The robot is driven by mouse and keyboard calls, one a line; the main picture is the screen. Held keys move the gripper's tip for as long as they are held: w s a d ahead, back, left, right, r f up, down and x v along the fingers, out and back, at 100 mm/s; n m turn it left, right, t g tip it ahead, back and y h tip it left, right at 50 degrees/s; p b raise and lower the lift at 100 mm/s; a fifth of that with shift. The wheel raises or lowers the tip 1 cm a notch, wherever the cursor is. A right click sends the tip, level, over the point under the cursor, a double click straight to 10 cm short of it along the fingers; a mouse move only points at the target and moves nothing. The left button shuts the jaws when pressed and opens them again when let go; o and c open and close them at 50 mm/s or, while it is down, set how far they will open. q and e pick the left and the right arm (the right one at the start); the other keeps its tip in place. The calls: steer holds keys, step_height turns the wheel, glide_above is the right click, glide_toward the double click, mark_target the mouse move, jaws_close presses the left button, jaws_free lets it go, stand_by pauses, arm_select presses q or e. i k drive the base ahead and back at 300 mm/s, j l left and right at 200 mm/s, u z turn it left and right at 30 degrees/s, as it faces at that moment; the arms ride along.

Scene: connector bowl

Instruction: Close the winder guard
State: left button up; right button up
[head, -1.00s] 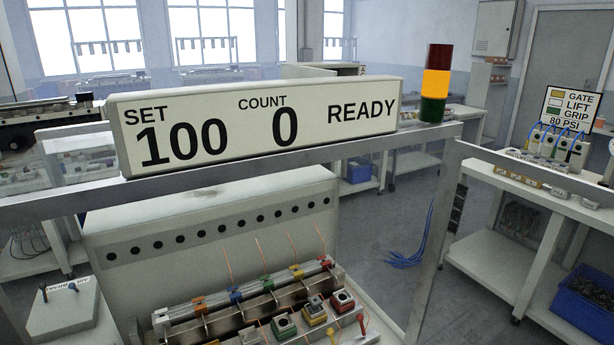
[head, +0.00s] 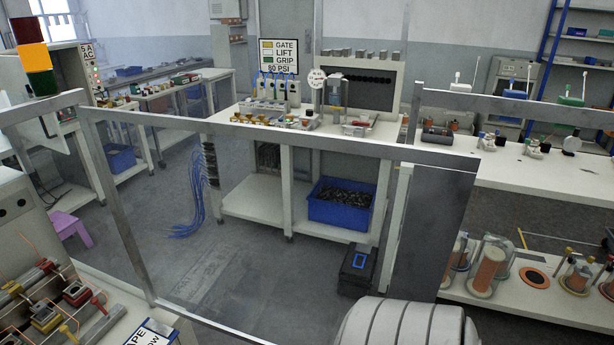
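A grey metal guard frame (head: 270,138) spans the middle of the head view. Its top rail runs from the upper left to the right, with a slanting post (head: 125,215) on the left and a grey plate (head: 440,225) at its right end. The area inside the frame is see-through. The winder bench (head: 75,305) with red, yellow and green clamps shows partly at the lower left. I cannot tell from this view how far open the guard stands. Neither of my grippers is in view.
A signal tower (head: 35,70) stands at the upper left. Behind the frame is a white bench (head: 255,200) with a blue bin (head: 340,205) on its shelf. A black case (head: 357,270) sits on the floor. Another rail (head: 540,108) is at the right. Open floor shows through the frame.

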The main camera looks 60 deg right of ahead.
mark_target(443, 182)
steer(key=k+l+u, duration=0.15)
steer(key=k+l, duration=0.3)
steer(key=k+l+u, duration=0.2)
steer(key=k+l, duration=0.15)
steer(key=k, duration=0.3)
steer(key=l+u, duration=0.25)
steer(key=l, duration=1.25)
